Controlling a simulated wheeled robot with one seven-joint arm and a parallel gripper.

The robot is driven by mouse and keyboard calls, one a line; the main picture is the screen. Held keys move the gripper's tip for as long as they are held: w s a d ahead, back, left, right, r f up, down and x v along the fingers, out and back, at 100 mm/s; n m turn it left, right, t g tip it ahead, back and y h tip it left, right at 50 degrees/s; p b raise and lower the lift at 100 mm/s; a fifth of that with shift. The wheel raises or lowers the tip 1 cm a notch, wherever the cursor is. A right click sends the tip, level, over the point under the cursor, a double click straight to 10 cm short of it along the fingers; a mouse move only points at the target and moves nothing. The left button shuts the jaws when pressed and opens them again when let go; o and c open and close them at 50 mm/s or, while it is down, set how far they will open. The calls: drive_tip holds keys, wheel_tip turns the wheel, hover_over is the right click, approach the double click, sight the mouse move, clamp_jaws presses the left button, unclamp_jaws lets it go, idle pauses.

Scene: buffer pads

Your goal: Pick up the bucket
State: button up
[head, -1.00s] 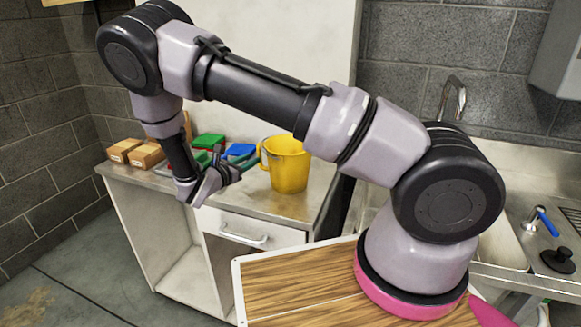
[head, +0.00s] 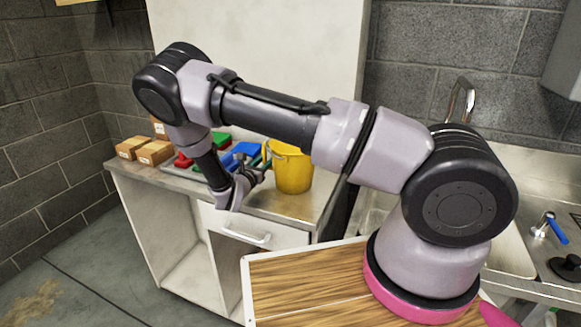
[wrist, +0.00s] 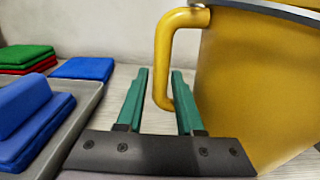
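The yellow bucket (head: 293,172) stands upright on the metal counter, with its handle on its left side. In the wrist view the bucket (wrist: 265,85) fills the right side, and its handle (wrist: 162,60) hangs down in front of my gripper. My gripper (wrist: 160,72) is open, with its two green fingers apart. The handle's lower part shows in the gap between the fingers; I cannot tell whether the right finger is inside the handle loop. In the head view my gripper (head: 260,176) is just left of the bucket.
Blue pads (wrist: 28,118) lie in a grey tray (wrist: 70,128) close to the left of my gripper. Green and red pads (wrist: 27,58) are farther back. Cardboard boxes (head: 154,152) stand at the counter's left end. A wall is behind the counter.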

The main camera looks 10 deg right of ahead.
drive_tip(key=x, duration=0.2)
drive_tip(key=shift+w+d, duration=0.2)
drive_tip(key=shift+w, duration=0.1)
clamp_jaws()
idle(1.1)
